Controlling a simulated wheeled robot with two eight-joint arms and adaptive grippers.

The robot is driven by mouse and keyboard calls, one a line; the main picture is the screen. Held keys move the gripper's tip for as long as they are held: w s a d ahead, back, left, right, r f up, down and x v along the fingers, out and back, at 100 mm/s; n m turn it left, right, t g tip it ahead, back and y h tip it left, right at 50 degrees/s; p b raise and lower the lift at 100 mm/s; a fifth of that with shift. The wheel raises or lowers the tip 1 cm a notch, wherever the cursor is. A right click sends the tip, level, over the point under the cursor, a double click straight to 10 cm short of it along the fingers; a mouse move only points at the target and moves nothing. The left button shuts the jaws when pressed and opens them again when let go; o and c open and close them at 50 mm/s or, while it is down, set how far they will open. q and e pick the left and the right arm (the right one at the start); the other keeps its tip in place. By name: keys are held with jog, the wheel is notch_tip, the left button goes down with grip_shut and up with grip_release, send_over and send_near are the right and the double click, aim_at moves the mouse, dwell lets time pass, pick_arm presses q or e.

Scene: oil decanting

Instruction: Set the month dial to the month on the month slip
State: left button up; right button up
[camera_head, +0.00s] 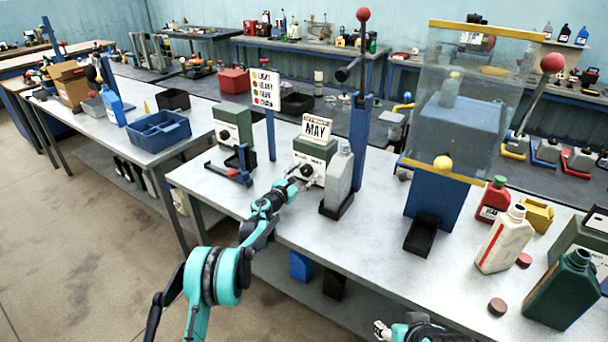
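The month slip (317,129) reads MAY and stands on top of a green box with a pale front panel (314,151). The dark round month dial (307,171) is on that front panel, and its setting is too small to read. My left gripper (298,181) is right in front of the dial, with its fingers at or very near it. I cannot tell whether they touch or grip the dial. My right gripper (382,330) is low at the bottom edge, away from the dial; its fingers are too small to judge.
A grey bottle (339,172) stands in a black holder just right of the dial box. A similar green box (233,124) and a red-handled blue fixture (233,173) are to the left. A cream jug (505,240) and a dark green jug (562,290) stand at right.

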pick_arm(q)
jog(key=v, duration=1.2)
jog(key=s+a+r+n+t+y, duration=0.2)
jog(key=a+r+n+y, duration=0.15)
jog(key=r+n, duration=0.4)
jog(key=s+a+r+n+t+y, duration=0.1)
jog(key=s+a+r+n+y, duration=0.25)
jog(key=r+n, duration=0.4)
jog(key=s+a+r+n+g+y, duration=0.2)
jog(key=s+a+r+n+y, duration=0.25)
jog(key=s+n, duration=0.55)
jog(key=s+d+f+n+g, duration=0.1)
jog(key=s+f+n+g, duration=0.2)
jog(key=s, duration=0.7)
jog(key=s+d+f+n+g+h, duration=0.1)
jog(key=s+d+f+n+g, duration=0.1)
jog(key=s+f+n, duration=0.6)
jog(key=s+d+f+n+g+h, duration=0.1)
jog(key=s+f+n+g, duration=0.3)
jog(key=s+n, duration=0.5)
jog(key=s+f, duration=0.2)
jog(key=s, duration=0.3)
jog(key=shift+s+d+f+n+g, duration=0.2)
jog(key=shift+s+d+n+g, duration=0.1)
jog(key=shift+n, duration=0.1)
